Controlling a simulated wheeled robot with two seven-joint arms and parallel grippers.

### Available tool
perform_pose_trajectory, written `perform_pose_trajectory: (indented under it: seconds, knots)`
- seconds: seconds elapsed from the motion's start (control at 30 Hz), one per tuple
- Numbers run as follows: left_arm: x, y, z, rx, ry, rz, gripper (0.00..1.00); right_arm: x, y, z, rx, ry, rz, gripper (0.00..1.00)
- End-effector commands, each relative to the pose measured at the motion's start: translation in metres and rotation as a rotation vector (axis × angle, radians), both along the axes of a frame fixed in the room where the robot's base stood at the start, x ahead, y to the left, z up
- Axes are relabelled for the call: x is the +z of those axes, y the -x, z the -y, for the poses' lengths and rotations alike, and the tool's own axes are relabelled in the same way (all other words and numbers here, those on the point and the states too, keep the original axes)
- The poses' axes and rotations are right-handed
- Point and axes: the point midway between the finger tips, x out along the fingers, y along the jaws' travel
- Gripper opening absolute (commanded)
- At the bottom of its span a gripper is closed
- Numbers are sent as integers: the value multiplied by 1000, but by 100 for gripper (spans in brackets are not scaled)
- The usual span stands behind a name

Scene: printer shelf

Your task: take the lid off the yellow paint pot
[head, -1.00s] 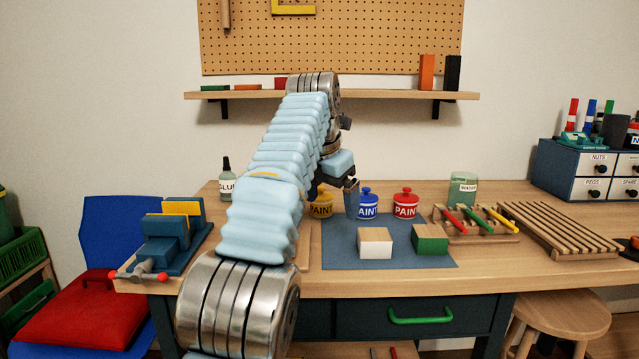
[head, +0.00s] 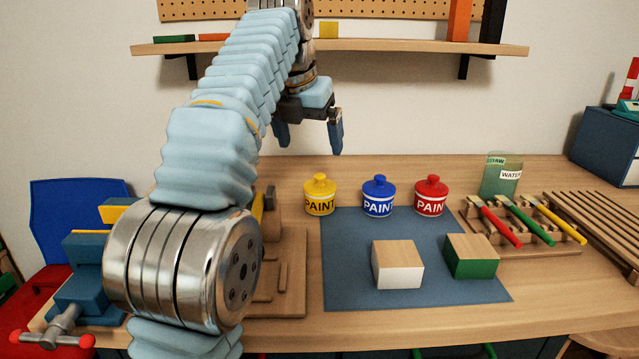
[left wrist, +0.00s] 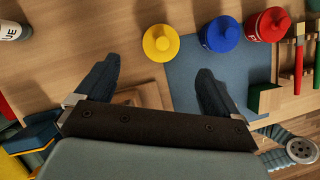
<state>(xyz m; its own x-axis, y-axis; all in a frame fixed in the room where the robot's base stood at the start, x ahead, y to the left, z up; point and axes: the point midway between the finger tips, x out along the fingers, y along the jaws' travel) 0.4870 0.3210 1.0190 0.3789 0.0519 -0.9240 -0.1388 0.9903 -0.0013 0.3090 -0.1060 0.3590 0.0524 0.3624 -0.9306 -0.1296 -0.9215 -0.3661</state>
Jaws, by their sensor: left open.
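The yellow paint pot (head: 320,202) stands upright on the bench at the back left of the blue mat (head: 345,285). Its yellow lid (head: 320,183) with a round knob sits on top. In the left wrist view the lid (left wrist: 161,42) shows from above. My left gripper (head: 309,145) is open and empty, above and a little behind-left of the pot in the head view. In the left wrist view the fingers (left wrist: 152,88) are spread, with the pot beyond them and apart from them. My right gripper is not in view.
A blue paint pot (head: 378,203) and a red paint pot (head: 431,203) stand right of the yellow one. A white block (head: 398,271) and a green block (head: 474,262) lie on the mat.

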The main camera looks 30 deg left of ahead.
Motion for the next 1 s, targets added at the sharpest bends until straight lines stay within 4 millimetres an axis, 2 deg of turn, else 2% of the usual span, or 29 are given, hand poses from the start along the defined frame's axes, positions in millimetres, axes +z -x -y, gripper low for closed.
perform_pose_trajectory:
  seconds: [0.1,0.37,0.63,0.93,1.0]
  knots:
    - [-22,-8,0,-2,0,-4,95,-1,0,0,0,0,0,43]
    - [-43,-17,-1,-3,-1,-1,95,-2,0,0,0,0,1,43]
    - [-81,-30,-2,-2,0,-3,95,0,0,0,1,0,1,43]
    - [-87,-33,-2,-1,-2,0,95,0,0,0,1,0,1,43]
    - [-87,-33,-2,-1,-2,0,85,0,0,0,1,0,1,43]
